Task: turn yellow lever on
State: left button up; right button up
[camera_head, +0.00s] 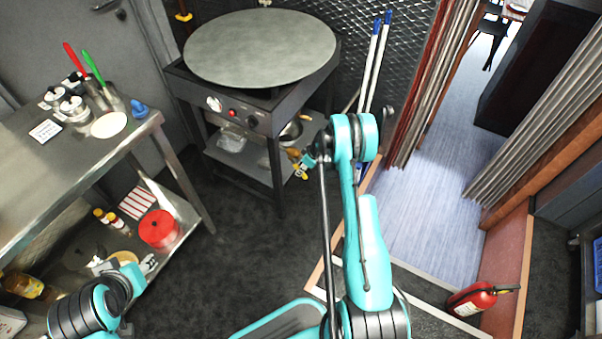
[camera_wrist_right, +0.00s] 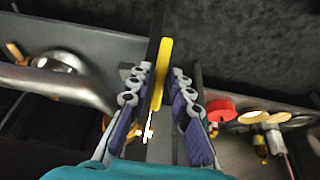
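The yellow lever (camera_wrist_right: 163,75) shows in the right wrist view as a slim upright yellow bar between the fingers of my right gripper (camera_wrist_right: 160,85). The two fingers stand apart on either side of it, with narrow gaps visible, so they do not look closed on it. In the head view my right gripper (camera_head: 301,163) is small, by the right front side of the griddle stand (camera_head: 262,130), with bits of yellow at its fingers. My left gripper (camera_head: 124,262) is low at the left, with its fingers spread, beside the steel table's lower shelf.
A large round griddle plate (camera_head: 260,48) tops the stand. A red pot (camera_head: 159,229) sits on the lower shelf of the steel table (camera_head: 40,165) at left. A fire extinguisher (camera_head: 472,299) stands at lower right. Dark floor is clear in the middle.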

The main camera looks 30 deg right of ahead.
jog(key=shift+w+a+f, duration=0.15)
jog(key=shift+w+f, duration=0.1)
jog(key=shift+f, duration=0.4)
pick_arm(q)
jog(key=shift+f, duration=0.3)
pick_arm(e)
grip_shut()
jog(key=shift+r, duration=0.15)
jog(key=shift+s+r+g+h, duration=0.3)
jog(key=shift+r+g+h, duration=0.35)
jog(key=shift+g, duration=0.45)
jog(key=shift+s+d+r+g+h, duration=0.2)
jog(key=shift+r+g+h, duration=0.4)
jog(key=shift+g, duration=0.35)
jog(key=shift+s+d+r+g+h, duration=0.2)
jog(key=shift+r+g+h, duration=0.35)
jog(key=shift+g, duration=0.4)
